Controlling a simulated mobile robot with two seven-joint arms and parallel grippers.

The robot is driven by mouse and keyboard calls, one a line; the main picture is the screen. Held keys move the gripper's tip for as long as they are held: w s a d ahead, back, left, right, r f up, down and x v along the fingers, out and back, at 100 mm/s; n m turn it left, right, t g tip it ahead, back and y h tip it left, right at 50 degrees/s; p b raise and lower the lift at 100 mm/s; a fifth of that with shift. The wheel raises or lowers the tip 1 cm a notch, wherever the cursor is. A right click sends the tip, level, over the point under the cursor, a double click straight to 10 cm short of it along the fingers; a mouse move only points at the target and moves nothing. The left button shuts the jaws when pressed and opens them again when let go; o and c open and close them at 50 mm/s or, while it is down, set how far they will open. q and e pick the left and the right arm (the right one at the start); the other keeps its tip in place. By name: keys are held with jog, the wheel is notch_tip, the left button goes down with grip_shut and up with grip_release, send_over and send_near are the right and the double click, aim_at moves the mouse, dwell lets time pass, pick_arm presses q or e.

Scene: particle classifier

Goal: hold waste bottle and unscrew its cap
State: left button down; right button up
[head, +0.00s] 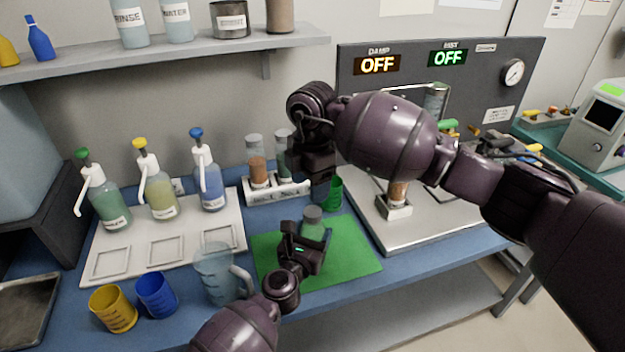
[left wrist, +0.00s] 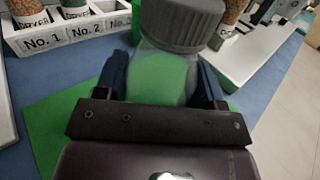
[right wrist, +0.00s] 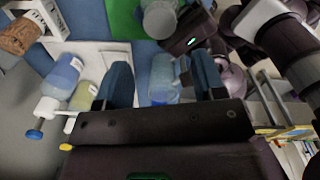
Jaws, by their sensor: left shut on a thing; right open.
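The waste bottle (head: 313,231) is a clear bottle with green contents and a grey screw cap (head: 313,213). It stands upright over the green mat (head: 356,264). My left gripper (head: 304,238) is shut around the bottle's body below the cap. The left wrist view shows the bottle (left wrist: 158,76) between its fingers and the ribbed cap (left wrist: 184,24) on top. My right gripper (head: 319,188) is open and points down, above and behind the bottle, apart from the cap. In the right wrist view its fingers (right wrist: 163,82) are spread, with the cap (right wrist: 160,19) beyond them near the top edge.
A green cup (head: 334,195) is close behind the bottle. A clear jug (head: 213,277) is left of my left gripper. Yellow (head: 113,309) and blue (head: 156,296) cups stand farther left. A metal platform (head: 437,229) lies right.

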aim_at(312, 211)
jog(key=m, duration=0.4)
jog(key=shift+w+d+r, duration=0.15)
jog(key=shift+d+r, duration=0.05)
jog(key=m, duration=0.3)
jog(key=shift+d, duration=0.1)
jog(key=shift+m, duration=0.3)
jog(key=shift+f, duration=4.05)
jog(key=c, duration=1)
jog(key=shift+o, duration=0.2)
